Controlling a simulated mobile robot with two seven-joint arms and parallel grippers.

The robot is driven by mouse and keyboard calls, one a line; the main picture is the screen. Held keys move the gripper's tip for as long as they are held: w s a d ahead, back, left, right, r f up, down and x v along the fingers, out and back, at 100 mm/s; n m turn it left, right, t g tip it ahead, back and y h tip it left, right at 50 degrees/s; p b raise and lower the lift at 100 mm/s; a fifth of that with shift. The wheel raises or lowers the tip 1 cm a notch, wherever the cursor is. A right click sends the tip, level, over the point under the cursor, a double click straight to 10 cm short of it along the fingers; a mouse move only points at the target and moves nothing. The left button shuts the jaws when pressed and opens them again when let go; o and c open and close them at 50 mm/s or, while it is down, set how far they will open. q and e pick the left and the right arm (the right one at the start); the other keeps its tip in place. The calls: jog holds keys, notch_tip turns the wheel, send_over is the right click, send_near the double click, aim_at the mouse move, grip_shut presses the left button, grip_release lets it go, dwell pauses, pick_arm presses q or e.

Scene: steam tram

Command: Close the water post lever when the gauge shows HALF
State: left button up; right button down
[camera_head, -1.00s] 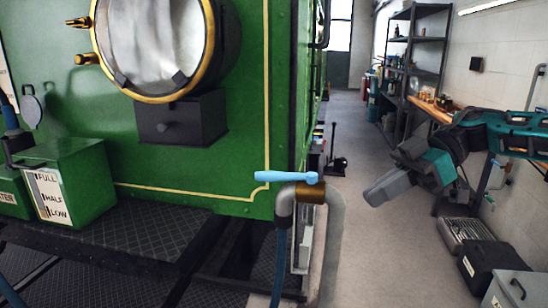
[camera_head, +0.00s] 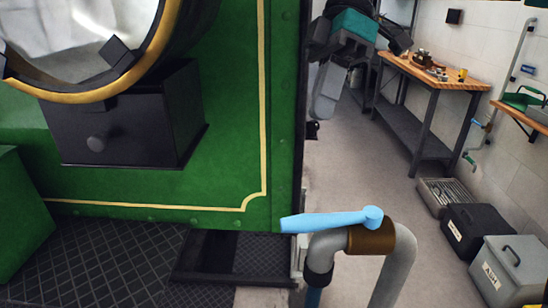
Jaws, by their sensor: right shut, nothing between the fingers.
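The light blue water post lever (camera_head: 325,221) lies nearly level, pointing left from its pivot on top of the brass valve body (camera_head: 371,239). The grey bent pipe (camera_head: 400,262) of the water post carries it. A dark hose hangs from the spout's left end. My right gripper (camera_head: 324,108) is shut and empty, above and apart from the lever, with its fingers pointing down. The green box (camera_head: 20,215) is cut off at the left edge; its gauge face is out of view, so the level cannot be read. My left gripper is not in view.
The green tram body (camera_head: 230,120) with its black box (camera_head: 125,120) fills the left. A dark tread-plate platform (camera_head: 100,255) lies below. A workbench (camera_head: 430,70) and several cases, one a grey ash box (camera_head: 510,270), line the right wall. The floor between is clear.

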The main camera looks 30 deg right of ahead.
aim_at(329, 221)
jog(key=s+r+x, duration=0.1)
jog(key=s+x, duration=0.1)
jog(key=x, duration=1)
jog(key=shift+s+a+b, duration=0.15)
jog(key=shift+a+b, duration=0.15)
jog(key=shift+s, duration=0.1)
